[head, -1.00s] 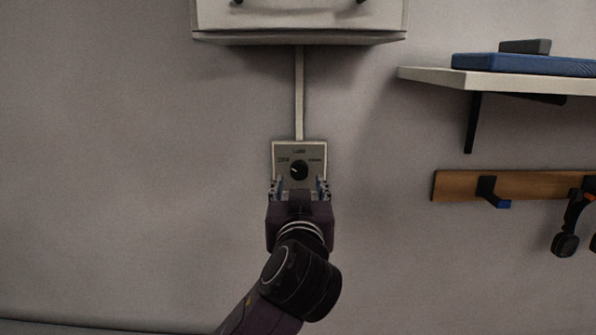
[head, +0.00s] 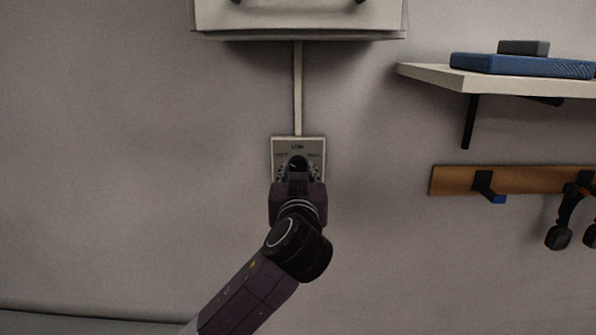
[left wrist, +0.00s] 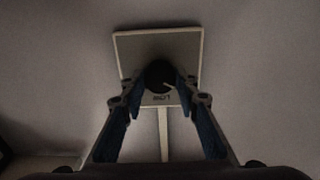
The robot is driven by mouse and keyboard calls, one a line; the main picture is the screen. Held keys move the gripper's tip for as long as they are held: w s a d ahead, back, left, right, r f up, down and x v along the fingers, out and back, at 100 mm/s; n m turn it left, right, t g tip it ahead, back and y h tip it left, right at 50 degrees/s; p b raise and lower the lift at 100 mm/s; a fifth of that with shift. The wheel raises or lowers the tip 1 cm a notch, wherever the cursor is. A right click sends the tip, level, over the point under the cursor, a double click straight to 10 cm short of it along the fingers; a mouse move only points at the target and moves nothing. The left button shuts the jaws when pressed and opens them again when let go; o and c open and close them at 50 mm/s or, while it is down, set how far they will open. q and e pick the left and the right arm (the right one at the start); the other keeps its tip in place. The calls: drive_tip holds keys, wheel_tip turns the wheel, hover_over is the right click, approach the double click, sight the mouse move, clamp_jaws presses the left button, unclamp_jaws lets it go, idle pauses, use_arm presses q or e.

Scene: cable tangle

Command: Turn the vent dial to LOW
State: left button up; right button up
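The vent dial is a round black knob (head: 298,162) on a pale square wall plate (head: 320,145). A label that reads as LOW is at the top of the plate in the head view; the side labels are too blurred to read. In the left wrist view the plate is upside down, and the knob (left wrist: 160,74) has a light pointer mark aimed lower right, to one side of LOW. My left gripper (head: 298,172) faces the plate, its fingers on either side of the knob. In the left wrist view the fingers (left wrist: 162,84) seem slightly apart from it; contact is unclear. My right gripper is out of view.
A pale conduit (head: 298,90) runs up from the plate to a white cabinet (head: 300,18). To the right are a shelf (head: 430,76) with a blue item (head: 520,65) and a wooden hook rail (head: 450,180). The wall left of the plate is bare.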

use_arm(q)
drive_tip(key=c, duration=0.5)
drive_tip(key=shift+o, duration=0.2)
drive_tip(key=shift+m, duration=0.3)
drive_tip(key=m+p, duration=0.1)
drive_tip(key=m, duration=0.2)
drive_tip(key=shift+m, duration=0.3)
drive_tip(key=m+p, duration=0.2)
drive_tip(key=m, duration=0.2)
drive_tip(key=shift+m+p, duration=0.8)
drive_tip(key=shift+m, duration=0.9)
